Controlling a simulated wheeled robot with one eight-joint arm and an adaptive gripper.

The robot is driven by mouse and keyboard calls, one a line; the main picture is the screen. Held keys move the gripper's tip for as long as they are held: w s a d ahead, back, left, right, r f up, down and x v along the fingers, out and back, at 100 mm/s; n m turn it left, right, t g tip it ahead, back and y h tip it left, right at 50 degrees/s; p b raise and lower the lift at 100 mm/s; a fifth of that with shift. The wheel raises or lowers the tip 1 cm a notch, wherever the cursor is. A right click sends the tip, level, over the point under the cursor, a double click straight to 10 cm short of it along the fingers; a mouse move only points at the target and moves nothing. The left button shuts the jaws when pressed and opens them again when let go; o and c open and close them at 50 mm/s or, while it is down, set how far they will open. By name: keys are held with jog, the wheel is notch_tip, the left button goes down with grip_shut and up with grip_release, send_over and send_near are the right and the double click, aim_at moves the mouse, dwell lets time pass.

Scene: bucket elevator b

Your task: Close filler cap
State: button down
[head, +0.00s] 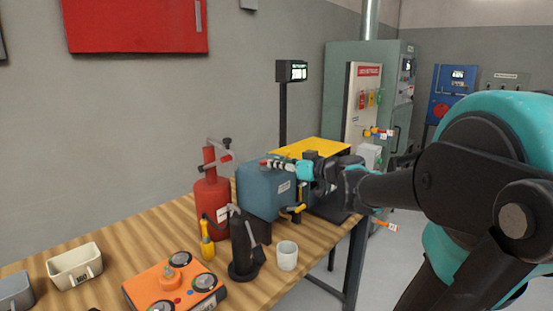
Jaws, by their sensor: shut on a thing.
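A blue-grey tank (262,193) with a white label stands at the far end of the wooden bench. A small red-and-white piece (269,163), which looks like the filler cap, is at the top of the tank. My arm reaches in from the right, and my gripper (288,167) is at the tank's top edge, shut on this small piece. The fingertips are small and partly hidden by my wrist. I cannot tell how far the cap is turned or whether it sits flush.
A red cylinder (212,205), a black hand pump (243,250), a yellow-handled tool (206,240) and a white cup (287,256) stand near the tank. An orange box (172,287) and a cream bin (75,268) are in front. A yellow-topped unit (317,147) is behind my wrist.

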jog(key=shift+d+f+t+y, duration=0.1)
jog(key=shift+f+t+y, duration=0.65)
jog(key=shift+t+y, duration=0.05)
jog(key=c, duration=1.4)
grip_release()
jog(key=shift+c, duration=0.2)
jog(key=v, duration=1.2)
jog(key=shift+f, duration=0.15)
